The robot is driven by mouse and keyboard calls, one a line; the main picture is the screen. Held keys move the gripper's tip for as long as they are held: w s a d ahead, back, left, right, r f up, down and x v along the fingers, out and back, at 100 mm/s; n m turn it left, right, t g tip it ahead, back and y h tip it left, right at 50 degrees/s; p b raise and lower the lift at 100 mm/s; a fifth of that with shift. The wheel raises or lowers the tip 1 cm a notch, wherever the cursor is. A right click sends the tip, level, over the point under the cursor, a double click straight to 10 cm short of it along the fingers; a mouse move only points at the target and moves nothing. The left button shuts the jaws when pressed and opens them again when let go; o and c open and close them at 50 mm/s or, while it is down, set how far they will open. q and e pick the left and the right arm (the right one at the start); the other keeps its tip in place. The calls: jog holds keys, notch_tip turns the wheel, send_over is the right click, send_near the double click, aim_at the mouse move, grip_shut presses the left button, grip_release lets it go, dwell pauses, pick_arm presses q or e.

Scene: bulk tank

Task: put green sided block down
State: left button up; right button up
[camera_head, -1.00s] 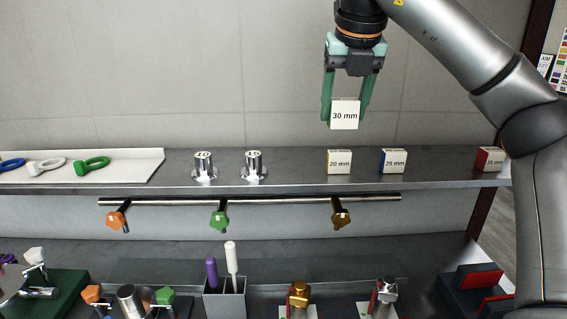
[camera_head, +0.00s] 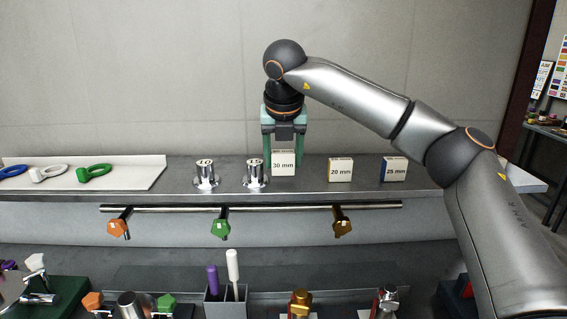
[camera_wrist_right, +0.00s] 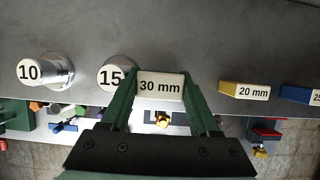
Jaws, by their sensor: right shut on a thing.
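The block marked 30 mm (camera_head: 283,164) is white on the face I see; its green sides are not clear, being covered by the fingers. My right gripper (camera_head: 284,150) comes down from above with its green fingers shut on this block. In the head view the block is at the shelf (camera_head: 310,181), just right of the metal post marked 15 (camera_head: 255,174). In the right wrist view the block (camera_wrist_right: 160,87) sits between the fingers, very close to the 15 post (camera_wrist_right: 115,78). I cannot tell whether its underside touches the shelf. My left gripper is not in view.
A post marked 10 (camera_head: 205,175) stands left of the 15 post. Blocks marked 20 mm (camera_head: 340,170) and 25 mm (camera_head: 394,169) stand to the right, with bare shelf between. Below the front edge hangs a rail (camera_head: 280,207) with coloured knobs.

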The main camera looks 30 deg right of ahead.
jog(key=shift+f, duration=0.8)
jog(key=shift+f, duration=0.1)
jog(key=o, duration=1.1)
jog(key=shift+s+f, duration=0.1)
jog(key=shift+r, duration=0.55)
jog(key=v, duration=1.1)
jog(key=shift+s+a+r, duration=0.1)
jog(key=shift+s+r, duration=0.05)
